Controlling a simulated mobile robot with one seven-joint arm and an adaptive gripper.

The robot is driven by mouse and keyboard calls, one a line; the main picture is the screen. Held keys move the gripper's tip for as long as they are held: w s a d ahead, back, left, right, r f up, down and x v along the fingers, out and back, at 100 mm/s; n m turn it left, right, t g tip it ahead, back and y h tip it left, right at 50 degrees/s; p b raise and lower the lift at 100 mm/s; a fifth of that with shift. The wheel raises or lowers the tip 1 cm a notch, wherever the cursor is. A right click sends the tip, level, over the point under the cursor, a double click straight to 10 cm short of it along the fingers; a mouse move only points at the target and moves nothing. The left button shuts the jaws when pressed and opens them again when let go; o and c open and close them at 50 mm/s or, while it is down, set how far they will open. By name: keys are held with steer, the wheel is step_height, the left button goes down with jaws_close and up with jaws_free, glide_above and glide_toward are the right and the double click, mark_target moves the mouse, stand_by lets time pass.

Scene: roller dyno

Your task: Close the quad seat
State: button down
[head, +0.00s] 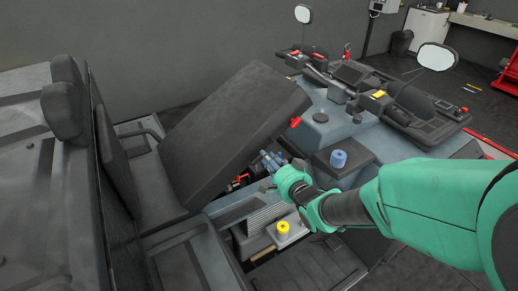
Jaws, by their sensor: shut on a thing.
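The quad seat (235,130) is a thick dark grey cushion. It is tilted up, with its low end at the left and its raised end at the right. The bay under it is open and shows engine parts (268,222). My gripper (269,160) is at the seat's near lower edge, by the opening. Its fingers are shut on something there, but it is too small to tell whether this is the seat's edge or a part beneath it. A red tab (295,122) shows at the raised end. My gripper and wrist hide part of the bay.
The handlebars (350,75) and mirrors (436,56) stand at the right. A seat back with headrests (64,95) is at the left. Free floor lies beyond the quad at the right.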

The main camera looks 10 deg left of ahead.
step_height(320, 180, down, 18)
steer(key=w+d+m+g+y, duration=0.1)
steer(key=w+d+m, duration=0.1)
steer(key=m, duration=0.3)
steer(key=shift+w+d+f+g, duration=0.25)
steer(key=shift+w+d+g, duration=0.05)
steer(key=shift+d, duration=0.1)
steer(key=c, duration=1.7)
jaws_free()
steer(key=shift+f, duration=0.15)
steer(key=shift+o, duration=0.2)
steer(key=shift+w, duration=0.1)
steer(key=shift+d+r, duration=0.1)
steer(key=shift+r, duration=0.1)
